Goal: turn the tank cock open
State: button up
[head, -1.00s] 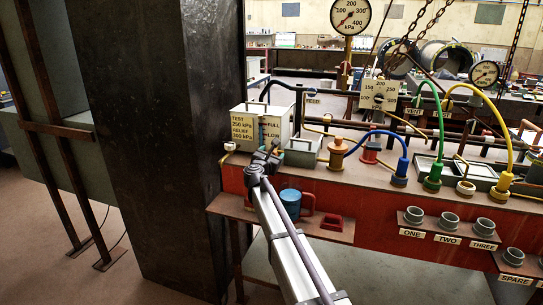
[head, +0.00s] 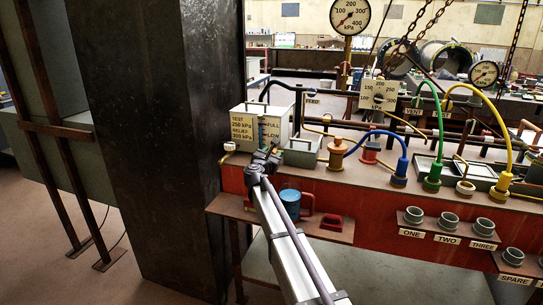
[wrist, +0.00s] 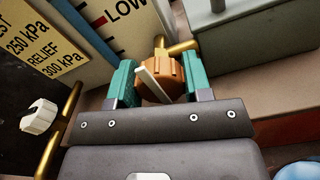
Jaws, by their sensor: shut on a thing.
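The tank cock (wrist: 160,75) is an orange-brown round knob with a white bar across its face, on a brass pipe at the foot of the cream tank (wrist: 88,68). In the wrist view my gripper (wrist: 151,84) has its two teal fingers on either side of the knob and is shut on it. The white bar runs slantwise, from upper left to lower right. In the head view my gripper (head: 268,157) is in front of the cream tank (head: 244,127), and it hides the cock.
A white-capped brass pipe (head: 229,147) sticks out left of the tank; it also shows in the wrist view (wrist: 40,117). A grey box (head: 299,152) stands right of the tank. A blue mug (head: 290,202) is on the lower shelf. A dark column (head: 150,130) rises at left.

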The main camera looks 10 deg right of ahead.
jog(key=shift+n, duration=0.3)
jog(key=n, duration=0.3)
jog(key=shift+n, duration=0.3)
jog(key=n, duration=0.4)
jog(key=shift+n, duration=0.3)
jog(key=n, duration=0.4)
jog(key=shift+a, duration=0.1)
jog(key=shift+f+n, duration=0.1)
jog(key=shift+n, duration=2.4)
jog(key=o, duration=0.9)
